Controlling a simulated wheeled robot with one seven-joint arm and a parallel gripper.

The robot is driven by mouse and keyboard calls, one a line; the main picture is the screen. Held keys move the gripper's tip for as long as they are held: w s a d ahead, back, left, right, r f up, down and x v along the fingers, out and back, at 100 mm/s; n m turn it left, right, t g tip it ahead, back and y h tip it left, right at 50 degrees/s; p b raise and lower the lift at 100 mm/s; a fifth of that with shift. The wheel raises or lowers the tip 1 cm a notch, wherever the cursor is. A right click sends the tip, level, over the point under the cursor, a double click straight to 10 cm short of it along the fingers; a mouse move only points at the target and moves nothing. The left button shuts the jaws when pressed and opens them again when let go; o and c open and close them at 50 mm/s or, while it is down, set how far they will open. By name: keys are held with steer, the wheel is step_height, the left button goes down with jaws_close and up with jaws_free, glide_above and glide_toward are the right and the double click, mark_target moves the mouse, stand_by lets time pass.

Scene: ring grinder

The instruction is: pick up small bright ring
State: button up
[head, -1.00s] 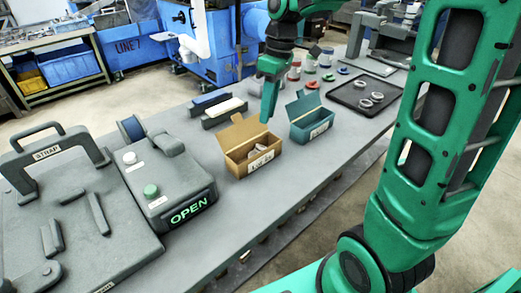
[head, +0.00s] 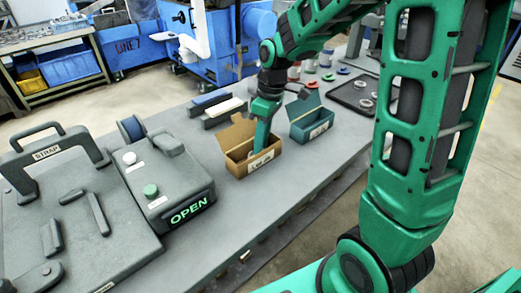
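Bright silvery rings (head: 366,103) lie on a black tray (head: 345,97) at the back right of the bench, partly hidden by my arm. They are too small here to tell their sizes apart for sure. My gripper (head: 259,146) points down into the open tan cardboard box (head: 237,168) in the middle of the bench. Its fingertips are at or below the box rim. I cannot tell whether the fingers are open or shut, or whether they touch anything inside. The contents of the box are mostly hidden.
An open teal box (head: 312,130) stands just right of the tan box. A grey machine with a lit OPEN sign (head: 187,212) and a case marked STRAP (head: 75,240) fill the left. The bench front is clear.

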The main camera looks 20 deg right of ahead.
steer(key=shift+f, duration=0.1)
jaws_close()
